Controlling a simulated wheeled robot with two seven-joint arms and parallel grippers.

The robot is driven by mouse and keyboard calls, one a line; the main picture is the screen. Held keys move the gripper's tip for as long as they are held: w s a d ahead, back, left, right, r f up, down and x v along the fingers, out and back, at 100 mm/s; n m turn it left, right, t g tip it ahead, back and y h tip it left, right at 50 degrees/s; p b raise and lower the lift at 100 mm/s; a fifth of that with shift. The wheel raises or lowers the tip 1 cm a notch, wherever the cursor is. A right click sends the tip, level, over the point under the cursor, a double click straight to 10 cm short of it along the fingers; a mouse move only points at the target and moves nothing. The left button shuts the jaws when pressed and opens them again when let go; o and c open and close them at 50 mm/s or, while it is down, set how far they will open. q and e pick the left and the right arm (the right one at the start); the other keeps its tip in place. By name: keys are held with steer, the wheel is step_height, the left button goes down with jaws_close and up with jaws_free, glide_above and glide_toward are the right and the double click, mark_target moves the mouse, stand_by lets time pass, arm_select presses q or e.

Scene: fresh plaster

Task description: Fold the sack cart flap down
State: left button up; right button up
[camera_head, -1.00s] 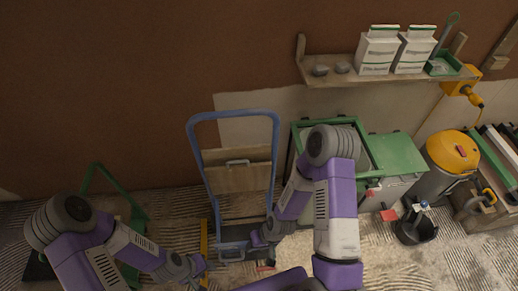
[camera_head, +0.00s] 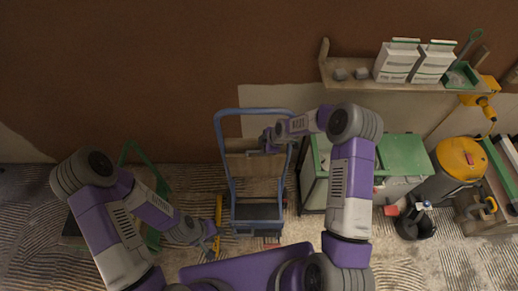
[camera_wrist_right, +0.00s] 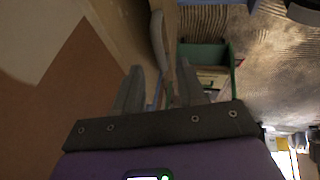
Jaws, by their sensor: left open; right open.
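The blue sack cart (camera_head: 232,188) stands upright near the wall. Its wooden flap (camera_head: 240,165) is raised across the middle of the frame and also shows in the right wrist view (camera_wrist_right: 118,30), with a grey handle (camera_wrist_right: 158,38) on its face. My right gripper (camera_head: 266,142) is at the flap's upper right part and covers some of it and the handle. In the right wrist view my right gripper (camera_wrist_right: 158,85) is open, with the handle ahead of its fingers; I cannot tell whether they touch. My left gripper (camera_head: 212,240) is open and empty, low and left of the cart.
A yellow level (camera_head: 218,212) lies between my left gripper and the cart. A green frame (camera_head: 160,185) stands at the left. A green-topped box (camera_head: 400,158) and a yellow-lidded bucket (camera_head: 460,158) stand at the right. A wall shelf (camera_head: 360,84) holds white packs.

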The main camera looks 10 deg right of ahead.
steer(key=shift+x, duration=2.15)
steer(key=shift+c, duration=0.4)
jaws_close()
